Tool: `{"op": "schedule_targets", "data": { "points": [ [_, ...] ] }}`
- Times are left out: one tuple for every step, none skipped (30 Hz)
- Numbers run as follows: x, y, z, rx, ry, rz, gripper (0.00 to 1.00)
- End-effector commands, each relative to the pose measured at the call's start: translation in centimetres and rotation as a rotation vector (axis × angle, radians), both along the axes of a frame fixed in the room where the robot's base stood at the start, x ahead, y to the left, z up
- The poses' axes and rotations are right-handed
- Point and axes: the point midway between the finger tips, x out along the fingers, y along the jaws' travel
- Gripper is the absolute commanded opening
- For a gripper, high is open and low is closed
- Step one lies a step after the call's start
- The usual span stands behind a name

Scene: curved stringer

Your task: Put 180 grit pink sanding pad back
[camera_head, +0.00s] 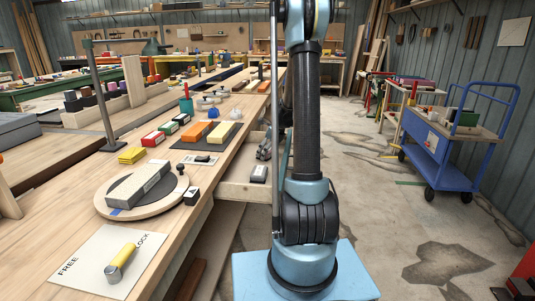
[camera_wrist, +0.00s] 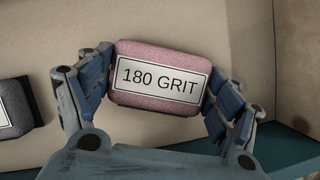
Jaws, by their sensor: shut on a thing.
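The pink sanding pad (camera_wrist: 158,62) is in the wrist view, with a white label reading "180 GRIT". My gripper (camera_wrist: 161,78) has its blue-padded fingers on the pad's left and right ends and is shut on it. A pale, flat surface lies behind the pad; I cannot tell whether the pad touches it. In the head view my gripper (camera_head: 264,148) is partly hidden behind my arm, over or beside an open drawer (camera_head: 232,190), and the pink pad cannot be made out.
The workbench (camera_head: 75,222) holds a round board (camera_head: 107,203) and several coloured blocks. A blue cart (camera_head: 437,151) stands right. Floor between is clear.

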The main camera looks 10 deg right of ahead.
Motion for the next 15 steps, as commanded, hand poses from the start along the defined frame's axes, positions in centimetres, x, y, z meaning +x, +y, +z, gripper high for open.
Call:
{"op": "schedule_targets", "data": {
  "points": [
    [0.01, -0.01, -0.08, 0.000, 0.000, 0.000, 0.60],
    [0.02, -0.01, -0.15, 0.000, 0.000, 0.000, 0.60],
    [0.02, -0.01, -0.12, 0.000, 0.000, 0.000, 0.92],
    [0.02, -0.01, -0.11, 0.000, 0.000, 0.000, 0.98],
    [0.02, -0.01, -0.11, 0.000, 0.000, 0.000, 1.00],
    [0.01, -0.02, -0.11, 0.000, 0.000, 0.000, 1.00],
    [0.01, -0.02, -0.10, 0.000, 0.000, 0.000, 1.00],
    [0.01, -0.02, -0.10, 0.000, 0.000, 0.000, 1.00],
    [0.01, -0.02, -0.10, 0.000, 0.000, 0.000, 1.00],
    [0.01, -0.03, -0.10, 0.000, 0.000, 0.000, 1.00],
    [0.01, -0.03, -0.10, 0.000, 0.000, 0.000, 1.00],
    [0.01, -0.03, -0.10, 0.000, 0.000, 0.000, 1.00],
    [0.01, -0.03, -0.09, 0.000, 0.000, 0.000, 1.00],
    [0.01, -0.03, -0.09, 0.000, 0.000, 0.000, 1.00],
    [0.01, -0.04, -0.10, 0.000, 0.000, 0.000, 1.00]
  ]
}}
